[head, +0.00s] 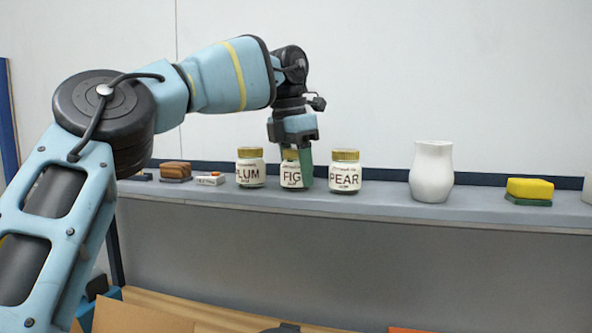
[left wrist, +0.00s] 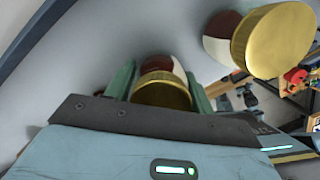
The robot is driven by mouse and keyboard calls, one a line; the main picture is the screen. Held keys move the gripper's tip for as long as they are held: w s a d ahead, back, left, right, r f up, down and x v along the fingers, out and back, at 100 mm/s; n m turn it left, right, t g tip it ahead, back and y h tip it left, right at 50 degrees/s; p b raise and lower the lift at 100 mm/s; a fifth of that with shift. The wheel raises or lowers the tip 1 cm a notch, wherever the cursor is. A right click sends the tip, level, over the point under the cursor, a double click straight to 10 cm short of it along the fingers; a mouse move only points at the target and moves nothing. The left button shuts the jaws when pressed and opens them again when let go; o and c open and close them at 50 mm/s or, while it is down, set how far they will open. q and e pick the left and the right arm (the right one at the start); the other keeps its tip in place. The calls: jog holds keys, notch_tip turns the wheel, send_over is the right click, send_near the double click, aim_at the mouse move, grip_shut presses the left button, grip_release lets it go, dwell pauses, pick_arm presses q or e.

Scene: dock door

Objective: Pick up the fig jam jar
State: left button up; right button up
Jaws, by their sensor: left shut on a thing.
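The fig jam jar (head: 291,175) stands on the grey shelf (head: 390,203) between the plum jar (head: 251,168) and the pear jar (head: 344,171). It has a white body, a FIG label and a gold lid. My left gripper (head: 297,163) reaches down from above and is shut on the fig jar, with a green finger in front of its right side. In the left wrist view the fig jar's gold lid (left wrist: 162,92) sits between the two green fingers. I cannot see any gap between the jar and the shelf. My right gripper is not in view.
A white vase (head: 432,171) and a yellow and green sponge (head: 529,191) stand farther right on the shelf. A small white box (head: 210,179) and a brown brush-like object (head: 175,171) lie to the left. Another gold-lidded jar (left wrist: 274,40) is close by in the wrist view.

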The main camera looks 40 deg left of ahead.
aim_at(295, 150)
pick_arm(q)
jog(key=shift+r, duration=0.15)
